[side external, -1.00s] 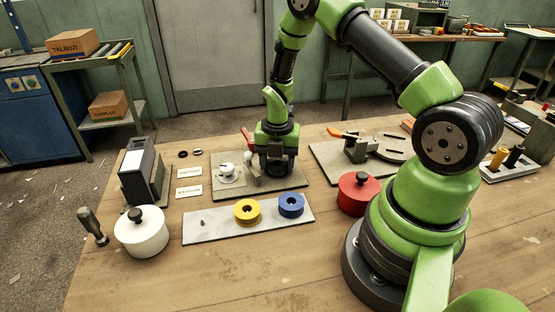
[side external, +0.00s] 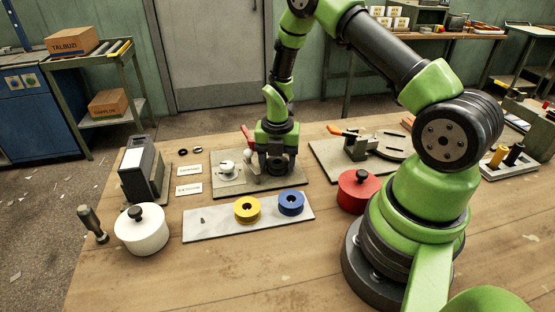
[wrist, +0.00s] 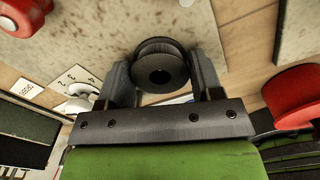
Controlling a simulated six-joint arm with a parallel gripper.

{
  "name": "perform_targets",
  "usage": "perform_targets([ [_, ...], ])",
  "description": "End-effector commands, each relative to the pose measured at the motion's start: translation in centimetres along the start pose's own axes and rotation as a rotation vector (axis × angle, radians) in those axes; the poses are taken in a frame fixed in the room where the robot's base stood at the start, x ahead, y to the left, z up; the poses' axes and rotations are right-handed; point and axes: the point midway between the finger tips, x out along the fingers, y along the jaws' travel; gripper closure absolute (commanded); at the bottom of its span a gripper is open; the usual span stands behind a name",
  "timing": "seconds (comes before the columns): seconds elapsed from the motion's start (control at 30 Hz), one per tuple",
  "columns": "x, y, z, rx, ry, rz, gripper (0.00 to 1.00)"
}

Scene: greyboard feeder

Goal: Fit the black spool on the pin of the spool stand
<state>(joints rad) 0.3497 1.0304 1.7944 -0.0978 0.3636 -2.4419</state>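The black spool (wrist: 160,66) sits between the two fingers of my gripper (wrist: 163,84) in the wrist view, its round end with the centre hole facing the camera. The fingers flank it and appear to touch it on both sides. In the side view my gripper (side external: 276,163) is over the right part of a grey base plate (side external: 297,181). That plate also carries a white round part (side external: 227,168) and a red-handled fitting (side external: 247,135). I cannot make out the stand's pin. Whether the spool touches anything below is hidden.
In front lies a pale strip (side external: 222,230) with a yellow spool (side external: 247,210) and a blue spool (side external: 291,204). A red pot (side external: 357,194) stands right, a white pot (side external: 142,232) left. A clamp fixture (side external: 362,149) is behind right. The front of the table is clear.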

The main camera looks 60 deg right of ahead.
Motion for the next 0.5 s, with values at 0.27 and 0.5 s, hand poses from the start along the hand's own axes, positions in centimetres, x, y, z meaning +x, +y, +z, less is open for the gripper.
perform_targets([
  [0.27, 0.0, 0.0, 0.0, 0.000, 0.000, 0.000, 0.15],
  [0.5, -1.6, 0.1, 0.1, 0.000, -0.003, 0.004, 0.15],
])
